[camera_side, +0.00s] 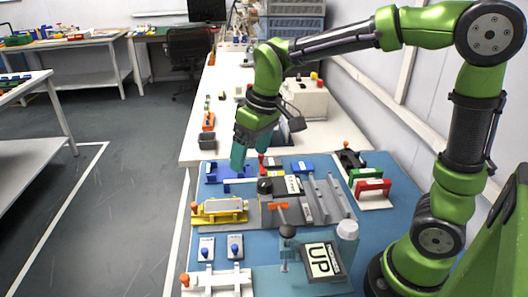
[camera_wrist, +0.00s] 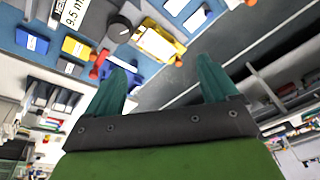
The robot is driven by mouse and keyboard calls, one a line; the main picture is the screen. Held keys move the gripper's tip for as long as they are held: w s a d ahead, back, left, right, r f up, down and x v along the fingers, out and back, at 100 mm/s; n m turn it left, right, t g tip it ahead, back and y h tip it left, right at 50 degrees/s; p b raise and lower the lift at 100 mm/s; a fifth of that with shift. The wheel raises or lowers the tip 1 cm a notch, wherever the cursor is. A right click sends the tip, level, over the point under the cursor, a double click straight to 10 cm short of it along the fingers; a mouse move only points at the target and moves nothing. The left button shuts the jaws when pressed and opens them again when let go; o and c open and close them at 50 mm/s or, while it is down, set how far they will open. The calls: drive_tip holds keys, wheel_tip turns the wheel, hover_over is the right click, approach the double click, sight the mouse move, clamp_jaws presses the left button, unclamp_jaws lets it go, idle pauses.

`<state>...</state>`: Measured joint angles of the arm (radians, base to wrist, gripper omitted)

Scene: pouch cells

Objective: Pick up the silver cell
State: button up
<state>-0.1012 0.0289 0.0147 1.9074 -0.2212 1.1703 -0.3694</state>
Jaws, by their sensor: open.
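The silver cell (camera_side: 223,204) looks like a flat, pale grey piece lying on a yellow fixture (camera_side: 235,218) at the left of the blue mat. In the wrist view a pale piece, apparently the cell (camera_wrist: 158,44), lies in the yellow fixture (camera_wrist: 176,54), beyond my fingertips. My gripper (camera_side: 251,155) is open and empty, pointing down above the back left of the mat, near a blue fixture (camera_side: 222,174). It is behind and above the cell, not touching it. Its two teal fingers (camera_wrist: 163,65) stand wide apart in the wrist view.
A black knob (camera_side: 265,186) stands just right of the cell. Grey rails (camera_side: 325,198), a red bracket (camera_side: 373,189) and a green bracket (camera_side: 366,175) stand further right. A white jar (camera_side: 347,236) and an "UP" sign (camera_side: 323,261) are in front. The space above the cell looks clear.

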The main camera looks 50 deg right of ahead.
drive_tip(key=w+a+f+n+g+h, duration=0.1)
drive_tip(key=w+a+f+n+g, duration=0.15)
drive_tip(key=w+n, duration=0.4)
drive_tip(key=n, duration=0.1)
hover_over(224, 205)
drive_tip(key=f, duration=1)
drive_tip(key=shift+s, duration=0.2)
drive_tip(key=shift+w+f, duration=0.2)
drive_tip(key=shift+f, duration=2.6)
drive_tip(key=c, duration=1.1)
